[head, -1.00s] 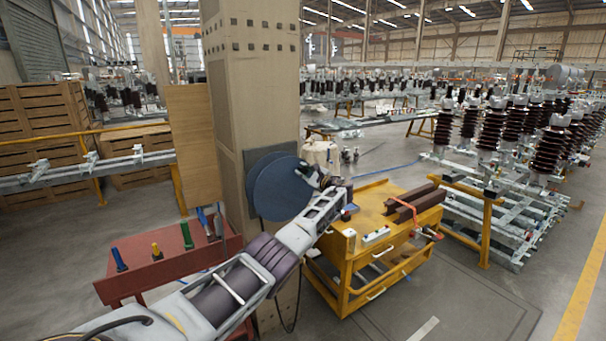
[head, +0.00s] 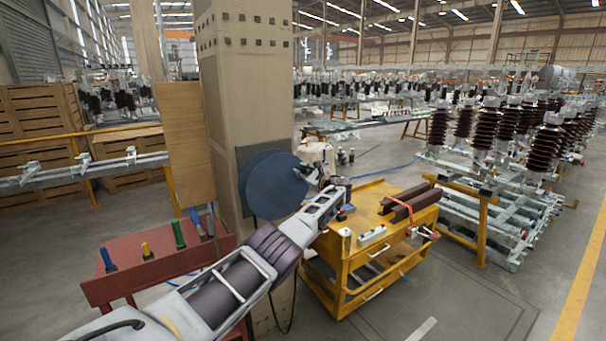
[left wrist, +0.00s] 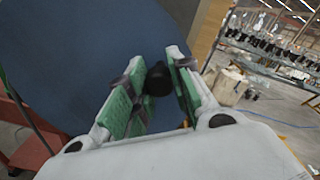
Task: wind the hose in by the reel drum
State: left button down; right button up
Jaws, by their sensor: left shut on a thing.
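The reel drum (head: 268,187) is a dark blue disc on the side of the tan pillar. My left gripper (head: 307,174) is at the drum's upper right edge in the head view. In the left wrist view the blue drum face (left wrist: 85,50) fills the upper left. A round black knob (left wrist: 158,80) sits between the fingertips of my left gripper (left wrist: 155,85), which is shut on it. A dark hose (head: 291,312) hangs in a loop low by the pillar; its upper run is hidden by my left arm. My right gripper is not in view.
The tan pillar (head: 245,80) stands behind the drum. A yellow cart (head: 345,300) with brown blocks is close on the right. A red stand (head: 150,268) with several coloured handles is on the left. Open floor (head: 480,305) lies at the right front.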

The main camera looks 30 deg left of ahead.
pick_arm(q)
jog(key=shift+f, duration=0.2)
jog(key=c, duration=1.4)
grip_release()
jog(key=shift+o, duration=1)
jog(key=shift+r, duration=0.2)
jog(key=shift+s, duration=0.1)
jog(key=shift+d, duration=0.15)
jog(key=v, duration=1.1)
jog(key=shift+s+d, duration=0.2)
jog(key=shift+d, duration=0.1)
